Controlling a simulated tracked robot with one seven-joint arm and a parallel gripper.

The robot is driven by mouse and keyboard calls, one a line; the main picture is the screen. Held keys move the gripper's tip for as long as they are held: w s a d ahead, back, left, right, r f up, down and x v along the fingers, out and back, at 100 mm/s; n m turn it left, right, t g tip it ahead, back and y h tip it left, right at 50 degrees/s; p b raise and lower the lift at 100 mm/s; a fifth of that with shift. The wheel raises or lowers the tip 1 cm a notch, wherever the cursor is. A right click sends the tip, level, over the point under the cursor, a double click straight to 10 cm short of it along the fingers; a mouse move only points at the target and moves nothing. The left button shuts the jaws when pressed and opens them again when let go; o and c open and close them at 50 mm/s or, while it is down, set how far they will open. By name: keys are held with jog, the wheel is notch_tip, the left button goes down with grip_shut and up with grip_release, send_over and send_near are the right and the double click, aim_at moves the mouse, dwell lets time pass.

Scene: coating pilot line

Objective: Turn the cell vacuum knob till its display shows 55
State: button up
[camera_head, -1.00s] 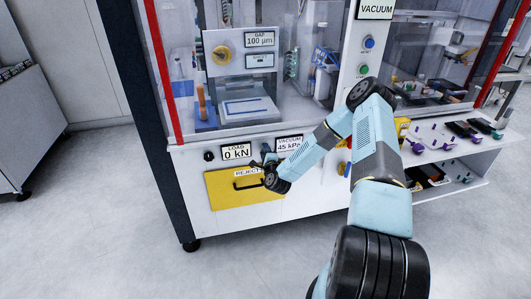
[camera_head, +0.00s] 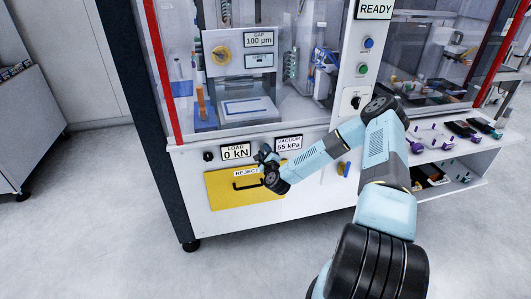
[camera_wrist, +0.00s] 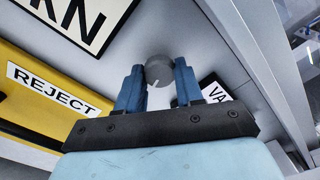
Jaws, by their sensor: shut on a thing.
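The vacuum display (camera_head: 288,143) on the white front panel reads 55 kPa. The vacuum knob (camera_wrist: 158,70) is a grey round knob with a white pointer mark, seen close in the wrist view. My gripper (camera_wrist: 157,84) has its two blue fingers on either side of the knob, shut on it. In the head view, my gripper (camera_head: 265,158) is at the panel between the load and vacuum displays, and the knob is hidden behind it. Part of the vacuum label (camera_wrist: 214,92) shows right of the fingers in the wrist view.
The load display (camera_head: 236,152) reads 0 kN, with a black knob (camera_head: 208,156) to its left. The yellow reject drawer (camera_head: 222,197) with a black handle is just below my gripper. An upper sign (camera_head: 375,10) reads READY. A shelf (camera_head: 455,158) with small items stands at right.

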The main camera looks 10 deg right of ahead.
jog(key=shift+s+f, duration=0.1)
jog(key=shift+f, duration=0.1)
jog(key=o, duration=0.8)
jog(key=shift+c, duration=0.2)
jog(key=shift+o, duration=1.4)
jog(key=shift+r, duration=0.1)
jog(key=s, duration=1.3)
jog(key=shift+s, duration=0.3)
